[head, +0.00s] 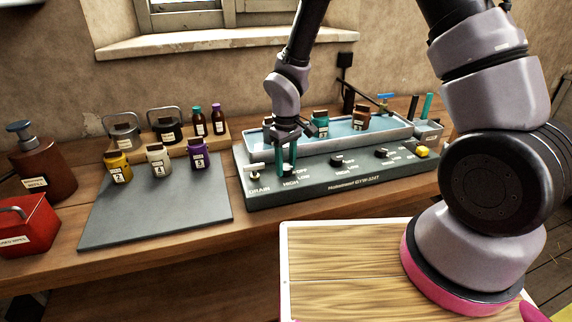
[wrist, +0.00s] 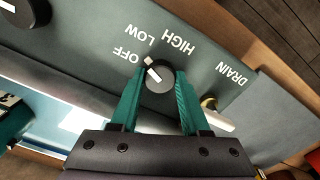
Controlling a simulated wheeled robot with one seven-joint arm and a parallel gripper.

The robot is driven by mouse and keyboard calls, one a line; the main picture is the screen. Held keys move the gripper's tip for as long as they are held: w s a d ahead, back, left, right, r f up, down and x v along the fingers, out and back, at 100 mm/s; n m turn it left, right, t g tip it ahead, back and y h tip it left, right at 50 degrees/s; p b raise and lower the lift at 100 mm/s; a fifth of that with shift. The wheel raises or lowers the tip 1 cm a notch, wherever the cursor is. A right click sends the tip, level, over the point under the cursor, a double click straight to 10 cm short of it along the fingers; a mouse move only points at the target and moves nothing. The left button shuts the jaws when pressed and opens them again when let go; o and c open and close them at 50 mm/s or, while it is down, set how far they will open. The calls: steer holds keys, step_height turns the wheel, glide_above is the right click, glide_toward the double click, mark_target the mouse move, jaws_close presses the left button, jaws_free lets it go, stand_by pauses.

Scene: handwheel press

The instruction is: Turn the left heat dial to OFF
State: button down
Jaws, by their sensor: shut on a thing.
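The left heat dial (wrist: 161,82) is a black round knob on the grey front panel (wrist: 215,85). In the wrist view its white pointer line aims up and left, roughly toward the OFF label (wrist: 126,57). The LOW and HIGH labels lie farther round to the right. My gripper (wrist: 158,95) has its teal fingers on both sides of the dial, closed on it.
A drain lever (head: 255,168) stands just left of the dial, close to a finger. Two more dials, a middle one (head: 336,160) and a right one (head: 381,153), sit along the panel. A water bath (head: 345,142) with bottles lies behind. A grey mat (head: 150,215) is at left.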

mark_target(286, 166)
steer(key=shift+n, duration=2)
steer(key=shift+c, duration=1.9)
jaws_free()
steer(key=shift+r, duration=0.1)
step_height(286, 166, up, 11)
steer(key=shift+f, duration=0.2)
steer(key=shift+r, duration=0.1)
